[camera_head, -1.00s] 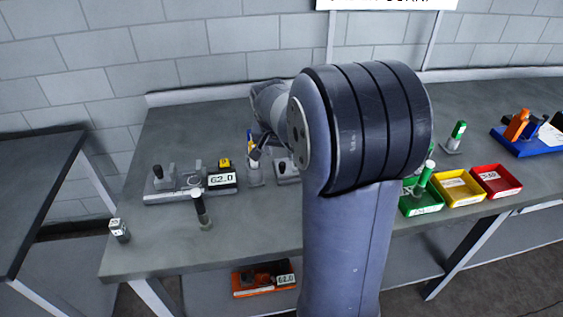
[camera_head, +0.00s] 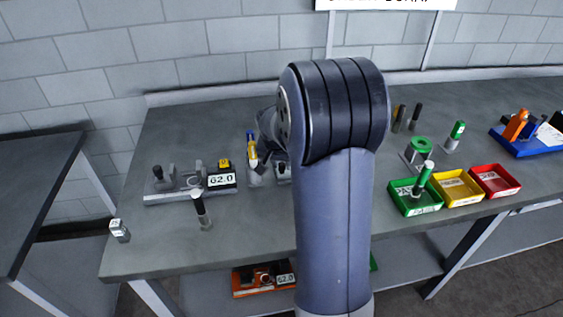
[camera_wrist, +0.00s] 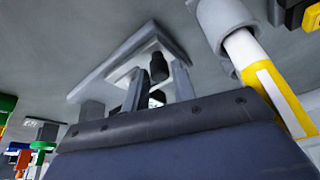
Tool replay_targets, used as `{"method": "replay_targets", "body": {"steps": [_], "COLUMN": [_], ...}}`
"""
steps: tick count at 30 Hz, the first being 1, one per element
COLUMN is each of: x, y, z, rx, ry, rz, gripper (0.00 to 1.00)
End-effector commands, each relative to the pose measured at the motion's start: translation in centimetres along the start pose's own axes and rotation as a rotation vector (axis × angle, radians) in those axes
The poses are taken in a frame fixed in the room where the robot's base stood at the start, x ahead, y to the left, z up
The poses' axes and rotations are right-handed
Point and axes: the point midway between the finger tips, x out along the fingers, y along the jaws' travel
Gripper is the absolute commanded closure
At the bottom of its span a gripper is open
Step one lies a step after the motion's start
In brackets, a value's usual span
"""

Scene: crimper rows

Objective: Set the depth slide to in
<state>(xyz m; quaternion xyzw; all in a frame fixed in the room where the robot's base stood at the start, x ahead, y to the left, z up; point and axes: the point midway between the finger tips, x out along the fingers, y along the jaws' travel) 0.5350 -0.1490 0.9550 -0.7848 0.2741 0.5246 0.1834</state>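A grey slide fixture with a black knob (camera_wrist: 158,64) stands on the bench in the wrist view; I take it as the depth slide. Its pale frame (camera_wrist: 92,88) surrounds the knob. My gripper (camera_wrist: 159,72) is open, with one finger to the left and one to the right of the knob in the picture. I cannot tell whether either finger touches it. In the head view only a small part of this fixture (camera_head: 284,174) shows beside my arm, and my fingers are hidden. I cannot read the slide's position.
A yellow-and-white tool in a grey holder (camera_wrist: 222,28) stands close on the right in the wrist view. A grey station reading 62.0 (camera_head: 165,197) and a dark-topped post (camera_head: 202,210) are to the left. Green (camera_head: 428,208), yellow (camera_head: 458,203) and red (camera_head: 497,194) bins sit right.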

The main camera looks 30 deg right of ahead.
Motion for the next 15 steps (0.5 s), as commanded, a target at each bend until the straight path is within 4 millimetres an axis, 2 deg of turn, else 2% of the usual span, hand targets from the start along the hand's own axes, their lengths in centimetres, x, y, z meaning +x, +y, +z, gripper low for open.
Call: {"method": "replay_targets", "body": {"steps": [1, 9, 15], "x": [-0.01, -0.03, -0.03], "y": [0.0, -0.01, -0.01], "z": [-0.01, -0.01, -0.01], "rx": [0.0, 0.0, 0.0], "ry": [0.0, 0.0, 0.0], "rz": [0.0, 0.0, 0.0], "gripper": [0.79, 1.0, 1.0]}}
